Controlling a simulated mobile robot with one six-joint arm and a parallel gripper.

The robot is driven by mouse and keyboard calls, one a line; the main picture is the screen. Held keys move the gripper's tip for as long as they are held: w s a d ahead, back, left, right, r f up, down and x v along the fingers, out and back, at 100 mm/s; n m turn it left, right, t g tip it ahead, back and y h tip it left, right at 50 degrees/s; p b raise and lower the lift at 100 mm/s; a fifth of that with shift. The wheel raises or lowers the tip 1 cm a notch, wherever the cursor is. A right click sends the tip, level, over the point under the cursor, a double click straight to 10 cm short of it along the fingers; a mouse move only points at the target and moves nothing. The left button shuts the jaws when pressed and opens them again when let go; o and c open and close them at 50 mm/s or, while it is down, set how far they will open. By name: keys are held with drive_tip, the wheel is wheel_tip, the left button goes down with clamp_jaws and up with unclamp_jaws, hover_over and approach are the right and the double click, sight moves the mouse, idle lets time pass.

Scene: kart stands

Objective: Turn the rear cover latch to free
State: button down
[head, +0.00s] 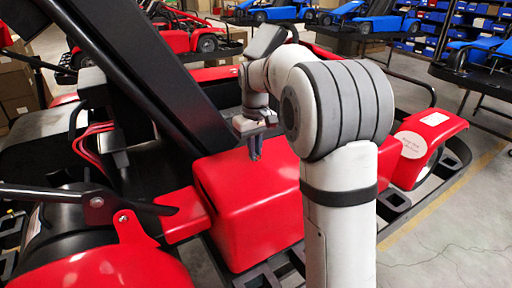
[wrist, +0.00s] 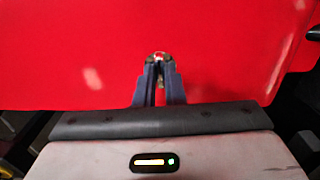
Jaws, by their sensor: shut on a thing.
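The rear cover (head: 245,205) is a red, box-like shell on the kart and fills most of the wrist view (wrist: 220,50). My gripper (head: 255,154) points down at the top of this cover. In the wrist view its two dark blue fingers (wrist: 159,63) are close together, with their tips at a small, pale metallic piece on the red surface, the latch (wrist: 160,55). The fingers are shut on the latch and hide most of it, so I cannot tell which way it is turned. In the head view the latch is hidden behind the fingertips.
A thick black bar (head: 150,75) slants across close to my arm on the left. Red cables (head: 92,145) and black frame parts lie left of the cover. Another red body panel (head: 425,135) stands at the right. Blue karts (head: 375,20) are on stands behind.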

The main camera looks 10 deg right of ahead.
drive_tip(key=shift+w+r, duration=0.1)
drive_tip(key=shift+r, duration=0.05)
drive_tip(key=c, duration=1.5)
unclamp_jaws()
wheel_tip(320, 180, up, 7)
drive_tip(key=shift+r+b, duration=0.2)
drive_tip(key=shift+b, duration=0.1)
drive_tip(key=shift+r, duration=0.1)
drive_tip(key=shift+s, duration=0.25)
drive_tip(key=s+f+m+t, duration=0.1)
drive_tip(key=s+f, duration=0.2)
drive_tip(key=s, duration=0.6)
drive_tip(key=s+f+m+t, duration=0.1)
drive_tip(key=s+f, duration=0.2)
drive_tip(key=s, duration=0.7)
drive_tip(key=s+f+m+t, duration=0.1)
drive_tip(key=s+f, duration=0.3)
drive_tip(key=s, duration=0.5)
drive_tip(key=shift+s+d+f+m, duration=0.1)
drive_tip(key=shift+s+d+m, duration=0.15)
drive_tip(key=shift+m, duration=0.15)
